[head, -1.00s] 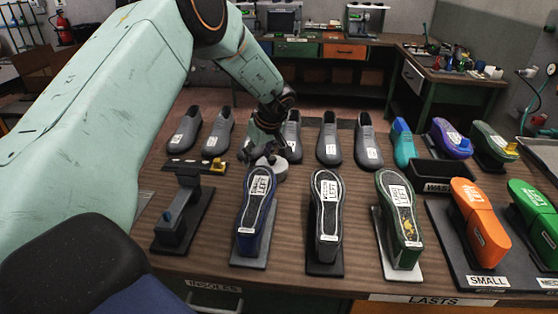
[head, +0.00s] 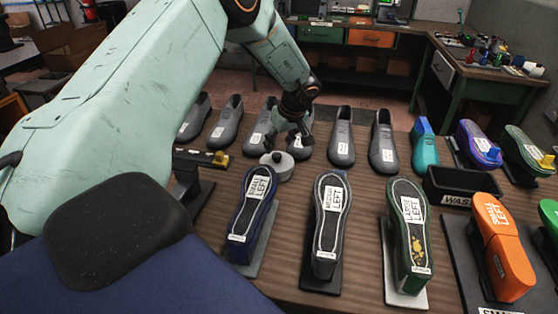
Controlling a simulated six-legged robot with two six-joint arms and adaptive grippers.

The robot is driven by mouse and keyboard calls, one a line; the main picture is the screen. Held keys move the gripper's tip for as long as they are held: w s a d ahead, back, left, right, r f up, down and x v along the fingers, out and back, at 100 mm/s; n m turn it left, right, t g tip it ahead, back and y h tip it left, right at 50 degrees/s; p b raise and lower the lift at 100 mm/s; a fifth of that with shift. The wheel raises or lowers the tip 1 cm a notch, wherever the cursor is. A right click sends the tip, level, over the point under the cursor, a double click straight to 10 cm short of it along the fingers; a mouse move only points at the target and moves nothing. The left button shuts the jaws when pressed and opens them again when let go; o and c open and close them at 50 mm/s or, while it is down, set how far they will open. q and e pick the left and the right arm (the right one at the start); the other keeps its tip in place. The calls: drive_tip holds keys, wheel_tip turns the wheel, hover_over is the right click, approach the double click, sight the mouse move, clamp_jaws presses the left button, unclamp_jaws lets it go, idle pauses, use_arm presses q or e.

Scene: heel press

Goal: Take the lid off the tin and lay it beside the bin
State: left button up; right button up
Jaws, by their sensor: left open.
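The small grey tin (head: 279,172) stands on the wooden bench, behind the insole with the blue edge. A round top with a small dark knob, seemingly the lid (head: 277,158), is on it. My left gripper (head: 291,146) is open, pointing down just behind and above the tin; no lid shows between its fingers. Whether a finger touches the tin I cannot tell. The black waste bin (head: 462,199) stands at the right, with bench surface showing to its left. My right gripper is not in view.
Grey shoes (head: 341,140) line up behind the tin. Several insoles on stands (head: 328,220) fill the front. Coloured lasts (head: 497,235) stand at the right around the bin. A dark stand with a yellow piece (head: 200,158) is left of the tin.

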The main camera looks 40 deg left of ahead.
sight(277, 155)
use_arm(q)
drive_tip(key=shift+x, duration=0.9)
drive_tip(key=f, duration=0.1)
drive_tip(key=w+f, duration=0.1)
drive_tip(key=shift+a+f+p, duration=0.35)
drive_tip(key=shift+a+p, duration=0.05)
drive_tip(key=shift+a+f, duration=0.4)
drive_tip(key=shift+f, duration=0.2)
drive_tip(key=shift+w+d, duration=0.15)
drive_tip(key=shift+w, duration=0.05)
drive_tip(key=c, duration=0.4)
drive_tip(key=shift+s, duration=0.1)
drive_tip(key=c, duration=0.5)
